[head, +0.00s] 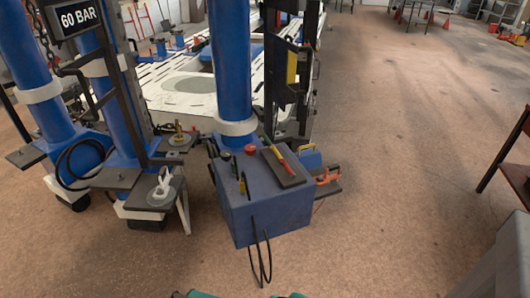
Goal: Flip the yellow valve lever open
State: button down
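A blue box-shaped unit (268,212) stands at the foot of a blue column in the middle of the head view. On its top, a slim red and yellow bar (281,158) lies along a dark plate (291,177). A small upright yellow piece (242,184) stands near the box's front left edge. Which of these yellow parts is the valve lever, and how it is set, I cannot tell at this size. My gripper's fingers do not show; only small teal parts cut off by the bottom edge are visible.
A red knob (251,149) sits on the box. A brass fitting (178,132) and a white item (162,186) rest on side plates at left. An orange tool (326,178) is on a right-hand ledge. Black cables (261,256) hang in front.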

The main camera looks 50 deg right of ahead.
aim_at(274, 150)
jog(key=z, duration=0.05)
jog(key=i, duration=0.95)
jog(key=u, duration=0.05)
